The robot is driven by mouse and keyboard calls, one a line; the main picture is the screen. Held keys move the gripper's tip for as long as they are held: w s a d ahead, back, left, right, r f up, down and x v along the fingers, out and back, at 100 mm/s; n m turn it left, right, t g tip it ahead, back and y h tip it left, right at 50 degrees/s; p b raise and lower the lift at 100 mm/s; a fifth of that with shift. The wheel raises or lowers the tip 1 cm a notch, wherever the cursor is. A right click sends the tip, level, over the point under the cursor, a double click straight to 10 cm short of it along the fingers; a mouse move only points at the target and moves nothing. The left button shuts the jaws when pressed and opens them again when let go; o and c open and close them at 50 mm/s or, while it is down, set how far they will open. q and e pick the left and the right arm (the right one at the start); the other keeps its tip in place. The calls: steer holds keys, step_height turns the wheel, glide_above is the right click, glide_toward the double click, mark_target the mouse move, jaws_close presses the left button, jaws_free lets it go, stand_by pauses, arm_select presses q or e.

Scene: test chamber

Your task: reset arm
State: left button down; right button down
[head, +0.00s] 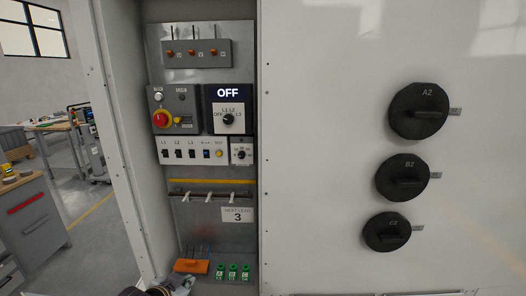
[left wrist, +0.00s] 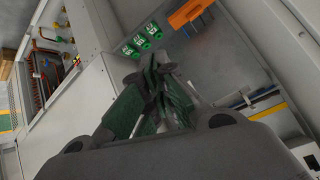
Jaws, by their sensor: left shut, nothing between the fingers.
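My left gripper (head: 183,284) shows at the bottom edge of the head view, low in front of the open cabinet bay and mostly cut off by the frame. In the left wrist view its green-padded fingers (left wrist: 158,92) are closed together with nothing between them. The green sockets (left wrist: 141,42) and the orange block (left wrist: 188,14) lie beyond the fingertips, apart from them as far as I can tell. My right gripper is not in view.
The cabinet bay holds an OFF display (head: 228,93), a red emergency knob (head: 161,119), switches and a lead rack (head: 208,196). Orange block (head: 191,266) and green sockets (head: 233,271) sit at its base. Black dials (head: 418,111) protrude from the white door. A workbench (head: 32,225) stands left.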

arm_select(q)
steer(key=s+f+n+g, duration=0.25)
steer(key=s+f, duration=0.35)
steer(key=s, duration=0.3)
steer(key=s+f+n+g, duration=0.1)
steer(key=s+f+g, duration=0.4)
steer(key=s, duration=0.4)
step_height(320, 180, down, 33)
steer(key=s, duration=0.3)
steer(key=s+a+f, duration=0.2)
steer(key=s+f, duration=0.8)
steer(key=s, duration=0.1)
steer(key=s+a+f+g+y, duration=0.1)
steer(key=s+a+f, duration=0.1)
steer(key=s+f, duration=0.8)
steer(key=shift+s+a+f+m, duration=0.15)
steer(key=shift+s+f+m, duration=0.25)
steer(key=shift+s, duration=0.2)
